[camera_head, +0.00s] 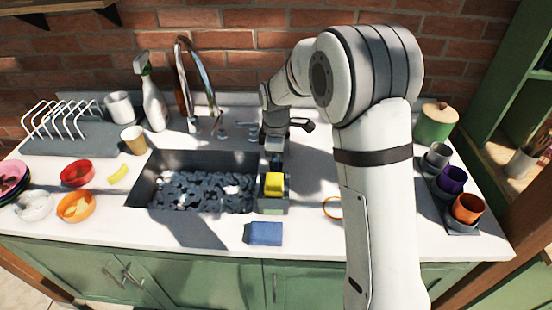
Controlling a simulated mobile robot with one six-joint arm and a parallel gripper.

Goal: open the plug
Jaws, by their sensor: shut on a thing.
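My gripper (273,141) points down at the back right corner of the sink (142,187), to the right of the taps. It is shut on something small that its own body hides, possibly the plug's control. The sink basin is filled with a dark, rippled surface with white patches. No plug shows in the basin, and I cannot tell whether the drain is open. The curved metal faucet (207,82) stands behind the sink, with small tap handles (221,131) at its foot.
A caddy with a yellow sponge (274,183) stands just in front of my gripper. A blue block (265,233) lies at the front edge. Cups (467,207) stand at the right. Bowls (76,206), a spray bottle (152,100) and a dish rack (62,127) are at the left.

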